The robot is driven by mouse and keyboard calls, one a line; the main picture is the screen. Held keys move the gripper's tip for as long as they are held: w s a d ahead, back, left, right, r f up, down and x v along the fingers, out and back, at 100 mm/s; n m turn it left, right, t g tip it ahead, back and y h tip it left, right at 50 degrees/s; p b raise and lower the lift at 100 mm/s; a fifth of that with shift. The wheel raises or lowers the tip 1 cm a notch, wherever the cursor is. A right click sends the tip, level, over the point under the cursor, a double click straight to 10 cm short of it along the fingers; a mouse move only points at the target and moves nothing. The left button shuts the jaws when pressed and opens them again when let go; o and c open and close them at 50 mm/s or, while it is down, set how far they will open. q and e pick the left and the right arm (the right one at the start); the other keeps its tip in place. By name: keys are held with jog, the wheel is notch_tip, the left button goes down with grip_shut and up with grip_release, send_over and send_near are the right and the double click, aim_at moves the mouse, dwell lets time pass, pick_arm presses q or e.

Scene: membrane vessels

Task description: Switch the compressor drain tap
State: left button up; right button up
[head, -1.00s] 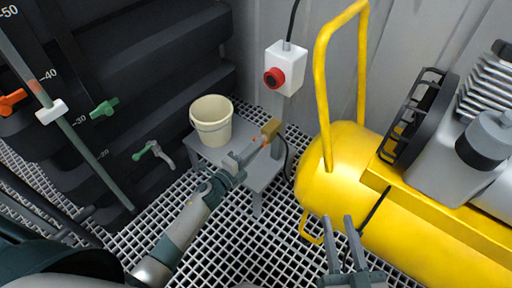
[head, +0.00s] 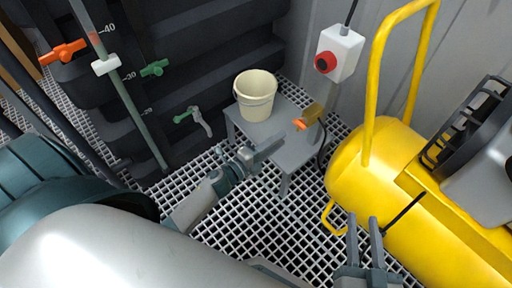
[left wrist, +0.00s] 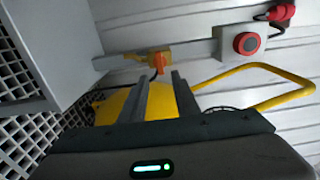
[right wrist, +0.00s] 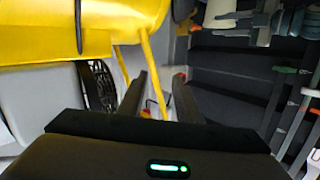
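The drain tap, a brass body (head: 314,112) with an orange handle (head: 300,124), sits on a grey post beside the small grey stand. In the left wrist view the brass body (left wrist: 146,54) and orange handle (left wrist: 158,63) are straight ahead, beyond the fingertips. My left gripper (head: 279,144) is open and empty, a short way left of and below the tap, not visibly touching it. My right gripper (head: 364,218) is open and empty in front of the yellow compressor (head: 440,235); its two fingers also show apart in the right wrist view (right wrist: 163,85).
A cream bucket (head: 255,98) stands on the grey stand (head: 290,153). A white box with a red button (head: 340,52) is on the post above the tap. Black vessels with green taps (head: 190,117) and an orange tap (head: 64,52) are at the left. Grating floor lies between.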

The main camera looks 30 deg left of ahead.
pick_arm(q)
jog(key=v, duration=0.9)
pick_arm(e)
jog(key=shift+d+f, duration=0.2)
jog(key=shift+f, duration=0.25)
jog(key=shift+a+f+g, duration=0.1)
jog(key=shift+g, duration=0.2)
